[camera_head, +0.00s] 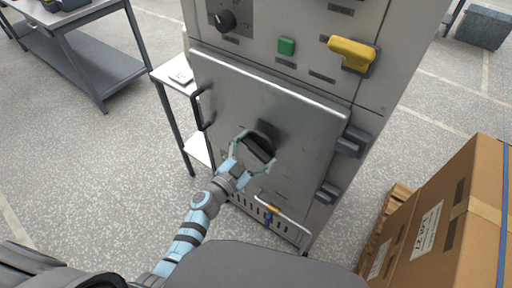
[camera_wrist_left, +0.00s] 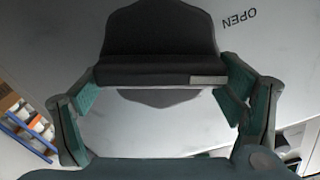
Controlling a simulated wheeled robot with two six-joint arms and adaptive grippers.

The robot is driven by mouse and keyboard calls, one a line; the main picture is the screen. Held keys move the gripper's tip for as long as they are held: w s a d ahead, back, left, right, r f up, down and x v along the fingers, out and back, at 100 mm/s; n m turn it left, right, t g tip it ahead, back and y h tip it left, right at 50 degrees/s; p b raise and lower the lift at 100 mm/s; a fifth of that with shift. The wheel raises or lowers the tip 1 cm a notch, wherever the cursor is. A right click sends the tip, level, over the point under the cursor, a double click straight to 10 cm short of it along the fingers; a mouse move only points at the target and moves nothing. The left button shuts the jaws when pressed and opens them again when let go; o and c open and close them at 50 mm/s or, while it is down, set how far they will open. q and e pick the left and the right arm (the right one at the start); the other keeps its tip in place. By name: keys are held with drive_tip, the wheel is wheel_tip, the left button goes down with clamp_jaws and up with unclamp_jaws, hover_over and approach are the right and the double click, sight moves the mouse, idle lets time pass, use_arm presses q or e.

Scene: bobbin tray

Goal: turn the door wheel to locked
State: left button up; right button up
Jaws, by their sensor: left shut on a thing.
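The black door wheel (camera_head: 258,148) is a knob with a raised grip bar. It sits on the closed grey cabinet door (camera_head: 230,88). My left gripper (camera_head: 254,152) reaches up from below and is shut on the wheel, one finger on each side. In the left wrist view the wheel's bar (camera_wrist_left: 155,72) spans between the green finger pads. A light mark (camera_wrist_left: 208,80) shows at the bar's right end. The word OPEN is printed on the door above right of the wheel in that view. I see no locked label. My right gripper is out of view.
A black door handle (camera_head: 204,110) is on the door's left edge, hinges (camera_head: 352,141) on its right. Above are a green button (camera_head: 287,46), a yellow lever (camera_head: 351,52) and a dark knob (camera_head: 225,21). A cardboard box (camera_head: 455,220) stands right, a small white table (camera_head: 172,76) left.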

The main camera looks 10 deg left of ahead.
use_arm(q)
drive_tip(key=m, duration=0.6)
drive_tip(key=shift+d+f, duration=0.1)
drive_tip(key=shift+d, duration=0.1)
drive_tip(key=m, duration=0.4)
drive_tip(key=m+b, duration=0.1)
drive_tip(key=m, duration=0.2)
drive_tip(key=shift+f, duration=0.25)
drive_tip(key=o, duration=1)
drive_tip(key=shift+f, duration=0.1)
drive_tip(key=shift+s, duration=0.1)
drive_tip(key=v, duration=1.2)
drive_tip(key=shift+d, duration=0.1)
